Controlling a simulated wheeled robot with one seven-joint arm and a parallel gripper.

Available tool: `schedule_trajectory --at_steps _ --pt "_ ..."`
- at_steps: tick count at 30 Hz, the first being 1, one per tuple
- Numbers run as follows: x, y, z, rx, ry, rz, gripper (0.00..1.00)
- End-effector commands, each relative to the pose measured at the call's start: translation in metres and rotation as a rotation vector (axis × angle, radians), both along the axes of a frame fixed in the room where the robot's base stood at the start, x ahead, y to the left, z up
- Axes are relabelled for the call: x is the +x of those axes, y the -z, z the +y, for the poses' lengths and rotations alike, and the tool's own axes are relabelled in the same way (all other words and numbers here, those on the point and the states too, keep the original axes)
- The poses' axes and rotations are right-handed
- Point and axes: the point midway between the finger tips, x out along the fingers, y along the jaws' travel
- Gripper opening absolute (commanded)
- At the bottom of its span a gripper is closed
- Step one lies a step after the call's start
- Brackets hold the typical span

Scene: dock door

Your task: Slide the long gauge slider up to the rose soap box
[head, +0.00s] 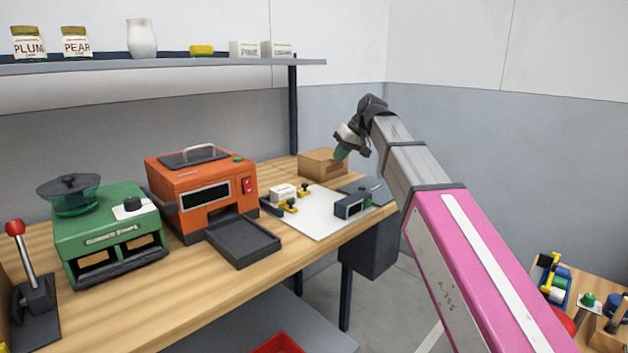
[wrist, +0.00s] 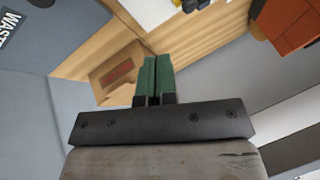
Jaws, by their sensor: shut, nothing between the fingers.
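My gripper (head: 341,154) is raised over the far right end of the bench, beside a cardboard box. Its green fingertips (wrist: 152,72) are together and empty in the wrist view. A small white box (head: 283,193) sits at the back left of a white sheet (head: 322,216); its label is too small to read, so I cannot tell if it is the rose soap box. Small dark gauge parts with yellow pieces (head: 291,207) are close to it, apart from my gripper. I cannot tell which is the long gauge slider.
The cardboard box (head: 322,162) stands behind the sheet. A dark device (head: 352,206) is at the sheet's right. The orange machine (head: 202,190) with its dark tray (head: 242,241) is to the left, then a green machine (head: 108,236). Part of the white sheet is bare.

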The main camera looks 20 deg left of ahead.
Motion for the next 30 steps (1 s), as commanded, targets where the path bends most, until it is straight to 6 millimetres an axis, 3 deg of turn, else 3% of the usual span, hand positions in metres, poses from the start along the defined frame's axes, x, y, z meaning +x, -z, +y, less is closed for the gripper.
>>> schedule_trajectory --at_steps 3,8,23,30 --pt "0.005 0.001 -0.007 0.023 0.068 0.041 0.0" --pt "0.006 0.011 -0.001 0.026 0.078 0.049 0.0" --pt "0.009 0.084 0.048 0.026 0.075 0.048 0.0" --pt "-0.009 0.09 0.072 0.026 0.075 0.046 0.0"
